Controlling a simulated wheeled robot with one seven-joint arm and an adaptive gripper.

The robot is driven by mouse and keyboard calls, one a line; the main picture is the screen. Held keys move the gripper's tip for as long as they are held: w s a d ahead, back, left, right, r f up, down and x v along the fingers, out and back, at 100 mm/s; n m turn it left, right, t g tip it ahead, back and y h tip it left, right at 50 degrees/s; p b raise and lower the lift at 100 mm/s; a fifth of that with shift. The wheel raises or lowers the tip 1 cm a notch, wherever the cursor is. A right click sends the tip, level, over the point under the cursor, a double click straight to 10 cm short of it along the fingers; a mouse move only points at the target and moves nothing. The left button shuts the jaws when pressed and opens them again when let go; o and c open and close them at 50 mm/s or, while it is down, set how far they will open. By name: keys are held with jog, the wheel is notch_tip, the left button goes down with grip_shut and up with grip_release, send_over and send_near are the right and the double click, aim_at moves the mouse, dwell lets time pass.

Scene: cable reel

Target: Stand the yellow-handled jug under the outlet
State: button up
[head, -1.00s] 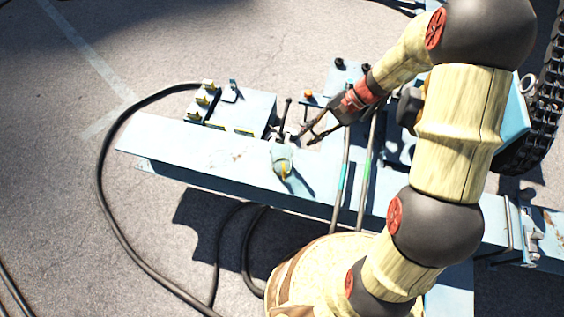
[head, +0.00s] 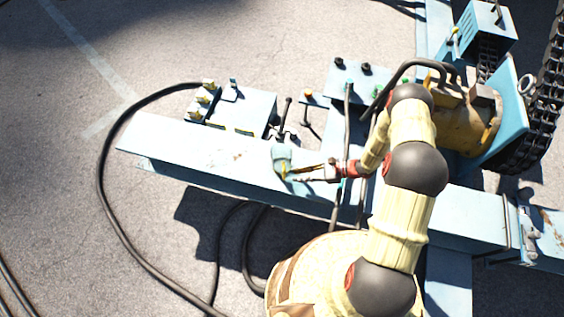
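The jug (head: 281,155) is small and pale blue, and stands on the light blue beam. Its yellow handle (head: 285,168) faces my side, toward the lower right. My gripper (head: 298,173) comes in level from the right, with its fingertips at the handle. The fingers are too small to tell whether they are apart or closed on the handle. I cannot clearly pick out the outlet among the machine parts behind the jug.
The beam (head: 210,158) is bare left of the jug. Behind it are a blue box (head: 250,108) with switches and an upright dark lever (head: 286,112). Grey pipes (head: 347,115) stand close to my arm. A black cable (head: 103,165) loops across the ground at left.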

aim_at(284, 178)
jog(key=b+x, duration=0.1)
jog(key=x, duration=0.6)
jog(key=shift+r+b, duration=0.15)
jog(key=shift+b, duration=0.25)
jog(key=shift+c, duration=0.6)
jog(key=c, duration=0.4)
